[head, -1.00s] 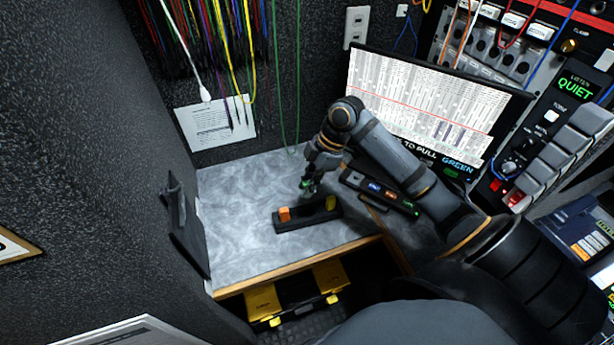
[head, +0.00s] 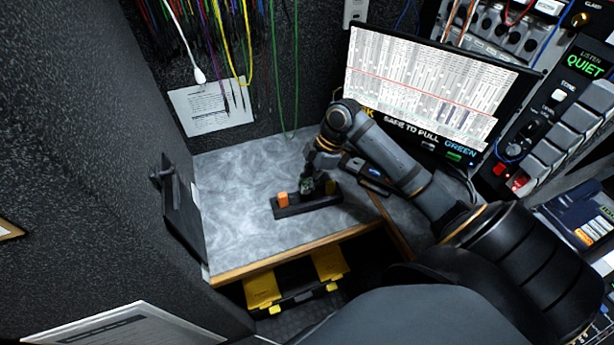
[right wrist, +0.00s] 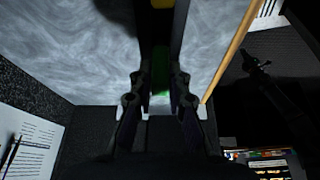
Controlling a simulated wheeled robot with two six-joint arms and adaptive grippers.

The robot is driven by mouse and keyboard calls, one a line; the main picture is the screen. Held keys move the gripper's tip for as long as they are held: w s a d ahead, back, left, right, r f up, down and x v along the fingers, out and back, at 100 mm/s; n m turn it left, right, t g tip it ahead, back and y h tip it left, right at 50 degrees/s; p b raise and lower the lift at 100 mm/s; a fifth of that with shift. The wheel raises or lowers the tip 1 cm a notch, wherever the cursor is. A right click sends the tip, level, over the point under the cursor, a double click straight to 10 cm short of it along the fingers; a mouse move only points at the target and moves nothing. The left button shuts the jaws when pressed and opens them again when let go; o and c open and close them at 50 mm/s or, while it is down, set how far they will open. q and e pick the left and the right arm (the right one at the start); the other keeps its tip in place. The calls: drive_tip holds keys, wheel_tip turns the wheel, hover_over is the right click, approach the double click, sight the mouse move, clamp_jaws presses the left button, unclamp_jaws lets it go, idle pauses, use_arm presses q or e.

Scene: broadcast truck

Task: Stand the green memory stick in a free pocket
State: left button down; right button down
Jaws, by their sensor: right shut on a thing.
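The black pocket holder (head: 292,211) lies on the grey worktop. An orange stick (head: 283,199) stands at its left end and a yellow stick (head: 330,187) at its right end. My right gripper (head: 307,185) is over the holder, between these two. It is shut on the green memory stick (head: 304,187), mostly hidden by the fingers. In the right wrist view the green stick (right wrist: 160,77) shows between the fingers, in line with the dark holder (right wrist: 164,38) and the yellow stick (right wrist: 162,4). Whether its lower end is inside a pocket I cannot tell. My left gripper is not in view.
A dark box with small lit labels (head: 374,172) lies right of the holder, beside my arm. A monitor (head: 425,85) stands behind. The worktop (head: 235,200) is clear to the left, up to a dark bracket (head: 180,205). Green cables (head: 283,90) hang at the back.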

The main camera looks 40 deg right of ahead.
idle(0.6)
drive_tip(key=shift+p, duration=0.35)
idle(0.5)
drive_tip(key=shift+p, duration=0.35)
idle(0.4)
drive_tip(key=shift+p, duration=0.35)
drive_tip(key=shift+f+b, duration=0.9)
drive_tip(key=shift+f, duration=0.95)
